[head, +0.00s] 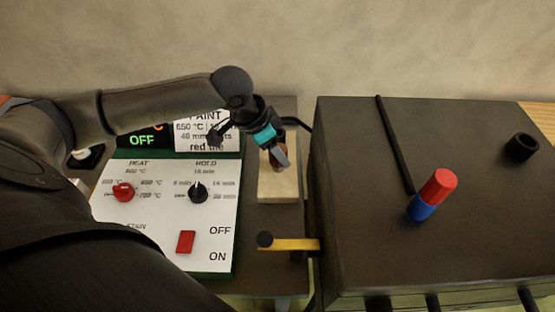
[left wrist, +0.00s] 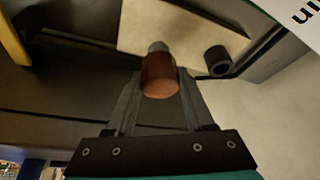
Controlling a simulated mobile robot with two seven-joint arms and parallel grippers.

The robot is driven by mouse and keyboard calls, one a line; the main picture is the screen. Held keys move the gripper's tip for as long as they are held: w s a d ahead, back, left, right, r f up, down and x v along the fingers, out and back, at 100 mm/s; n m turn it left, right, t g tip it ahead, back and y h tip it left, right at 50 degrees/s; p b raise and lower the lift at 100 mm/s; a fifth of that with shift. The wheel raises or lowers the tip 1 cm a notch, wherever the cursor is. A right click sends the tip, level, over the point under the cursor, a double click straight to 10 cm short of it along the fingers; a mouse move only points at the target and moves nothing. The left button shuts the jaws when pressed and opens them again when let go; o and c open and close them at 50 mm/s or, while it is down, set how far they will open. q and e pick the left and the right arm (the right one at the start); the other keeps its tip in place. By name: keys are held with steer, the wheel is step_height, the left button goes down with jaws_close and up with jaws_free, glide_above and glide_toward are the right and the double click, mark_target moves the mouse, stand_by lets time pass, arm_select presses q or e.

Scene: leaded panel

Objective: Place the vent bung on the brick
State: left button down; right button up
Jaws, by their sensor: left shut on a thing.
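The vent bung (left wrist: 160,75) is a reddish-brown tapered plug with a grey end. My left gripper (left wrist: 158,88) is shut on it; in the head view the bung (head: 279,150) shows partly behind the fingers. The brick (head: 279,187) is a pale cream block lying between the control panel and the dark box. My left gripper (head: 280,163) is over the far part of the brick. In the left wrist view the brick (left wrist: 150,32) lies beyond the bung. I cannot tell whether the bung touches it. My right gripper is not in view.
The white control panel (head: 160,235) with knobs and a red switch stands left of the brick. The large dark box (head: 370,245) stands right, with a red-and-blue cylinder (head: 432,195), a black rod (head: 395,145) and a black ring (head: 521,147). A yellow lever (head: 295,244) sits in front.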

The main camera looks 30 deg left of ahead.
arm_select(q)
step_height(320, 180, down, 3)
steer(key=shift+r, duration=0.1)
steer(key=shift+f, duration=0.2)
steer(key=shift+f, duration=0.15)
steer(key=shift+c, duration=1.4)
jaws_free()
steer(key=shift+r, duration=0.2)
steer(key=p+v, duration=0.1)
steer(key=v, duration=1.1)
steer(key=shift+p, duration=0.4)
